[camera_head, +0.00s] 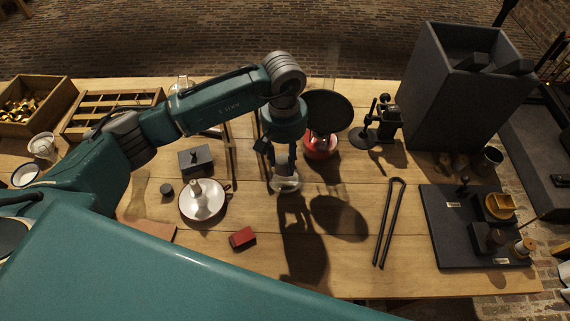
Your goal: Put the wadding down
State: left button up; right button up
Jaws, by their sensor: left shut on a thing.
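My left gripper (283,162) points down over the middle of the wooden table, its arm coming in from the left. It is shut on a small pale thing, which looks like the wadding, mostly hidden by the fingers. A clear, whitish glass-like shape (287,184) shows right below the fingertips. I cannot tell whether the wadding touches it or is inside it. My right gripper is not in view.
The table (345,255) has a white dish (188,211) with a pale vessel, a red block (242,238), tongs (389,222), a red burner (320,148) under a dark disc (328,110), and a black board (450,250) with fittings. A tall grey box (452,100) stands at back right.

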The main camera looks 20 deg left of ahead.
aim_at(285, 168)
pick_arm(q)
notch_tip(285, 168, down, 3)
jog(key=shift+s+f+p, duration=0.1)
jog(key=shift+f+p, duration=0.1)
jog(key=shift+p, duration=0.25)
jog(key=shift+f, duration=0.45)
jog(key=shift+f, duration=0.15)
jog(key=o, duration=1)
